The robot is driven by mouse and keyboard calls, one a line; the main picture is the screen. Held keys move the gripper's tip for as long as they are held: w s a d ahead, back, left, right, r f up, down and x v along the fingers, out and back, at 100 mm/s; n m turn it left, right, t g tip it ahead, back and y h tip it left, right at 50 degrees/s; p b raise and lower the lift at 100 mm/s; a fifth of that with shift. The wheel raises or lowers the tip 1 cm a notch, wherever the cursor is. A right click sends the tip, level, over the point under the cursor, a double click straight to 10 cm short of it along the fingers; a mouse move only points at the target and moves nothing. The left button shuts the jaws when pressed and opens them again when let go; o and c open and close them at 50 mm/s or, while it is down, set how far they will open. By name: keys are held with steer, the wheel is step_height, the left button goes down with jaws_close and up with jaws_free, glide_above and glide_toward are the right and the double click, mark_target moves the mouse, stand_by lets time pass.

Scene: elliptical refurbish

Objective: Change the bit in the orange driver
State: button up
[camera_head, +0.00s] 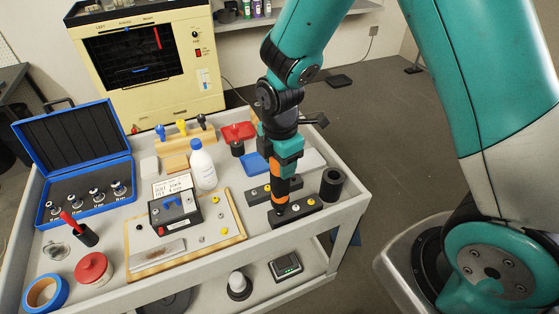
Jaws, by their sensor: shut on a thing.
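The orange driver (281,188) stands upright at the right side of the cart. My gripper (281,168) is shut on its upper part from above. The driver's lower end meets a dark block (297,211) with small round spots on top. I cannot tell whether its tip is in a hole of the block. A second, similar dark block (260,194) lies just behind it. An open blue case (84,199) at the left holds several small metal pieces; I cannot tell whether they are bits.
A black cup (331,184) stands close to the right of the dark block. A wooden board (233,232) with a black box (175,211) and small parts lies left of the driver. A white bottle (203,166) stands behind. The cart's front right edge is near.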

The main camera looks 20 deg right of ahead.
steer(key=shift+r+p, duration=4)
steer(key=shift+r, duration=0.9)
